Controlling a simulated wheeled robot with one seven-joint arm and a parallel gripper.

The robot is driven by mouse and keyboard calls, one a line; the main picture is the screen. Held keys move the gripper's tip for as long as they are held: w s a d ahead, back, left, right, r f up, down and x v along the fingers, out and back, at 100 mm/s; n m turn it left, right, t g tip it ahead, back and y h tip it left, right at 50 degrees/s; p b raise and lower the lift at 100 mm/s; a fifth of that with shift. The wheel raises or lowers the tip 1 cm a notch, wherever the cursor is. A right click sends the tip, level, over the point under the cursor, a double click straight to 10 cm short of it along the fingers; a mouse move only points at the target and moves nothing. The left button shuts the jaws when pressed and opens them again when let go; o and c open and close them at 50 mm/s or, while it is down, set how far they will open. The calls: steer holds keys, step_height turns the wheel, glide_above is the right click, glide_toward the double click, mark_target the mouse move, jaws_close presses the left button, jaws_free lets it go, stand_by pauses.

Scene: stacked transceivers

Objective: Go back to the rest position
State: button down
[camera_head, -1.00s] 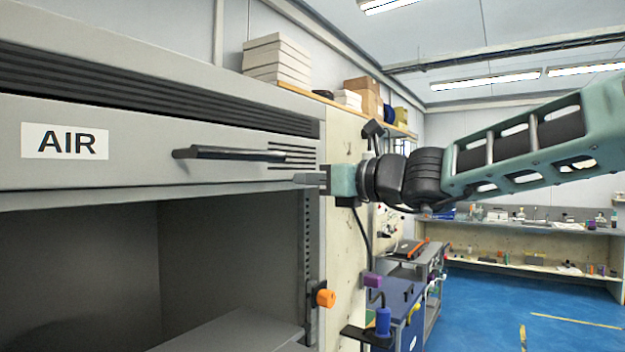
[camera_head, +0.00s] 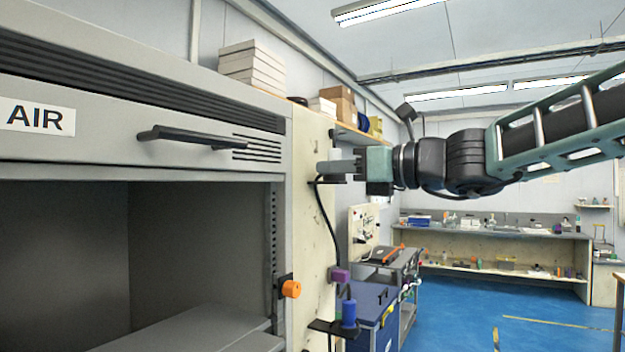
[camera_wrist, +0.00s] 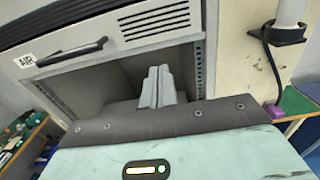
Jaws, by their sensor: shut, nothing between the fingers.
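My gripper (camera_head: 338,168) is at the middle of the head view, pointing left, with my arm stretching away to the right. Its fingers are shut with nothing between them, and in the wrist view the fingers (camera_wrist: 158,88) lie side by side. It is in front of the pale side panel, to the right of the grey cabinet (camera_head: 235,175) marked AIR. It is clear of the cabinet's black handle (camera_head: 190,137). The cabinet's front is open below the handle, and its interior looks empty where visible.
An orange knob (camera_head: 290,289) sticks out at the cabinet's right edge. A blue bottle (camera_head: 349,313) stands on a small bracket below my gripper. A blue cart (camera_head: 372,300) and a grey trolley (camera_head: 405,262) are behind. Blue floor (camera_head: 470,315) is free at the right.

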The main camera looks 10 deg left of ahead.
steer(key=s+d+f+n+g+h, duration=0.2)
steer(key=s+f+n+g+h, duration=0.15)
steer(key=s+f+n, duration=0.75)
steer(key=s+d+f+n+g+h, duration=0.2)
steer(key=s+f+n+h, duration=0.4)
steer(key=f, duration=0.8)
steer(key=s+d+f+n+h+b, duration=0.1)
steer(key=s+d+f+n+h, duration=0.6)
steer(key=s+d+f+n, duration=0.5)
steer(key=s+d+f, duration=0.1)
steer(key=d+f, duration=0.1)
steer(key=d, duration=0.3)
steer(key=shift+s+f+n+g, duration=0.3)
steer(key=shift+s+g, duration=0.05)
steer(key=shift+s, duration=0.05)
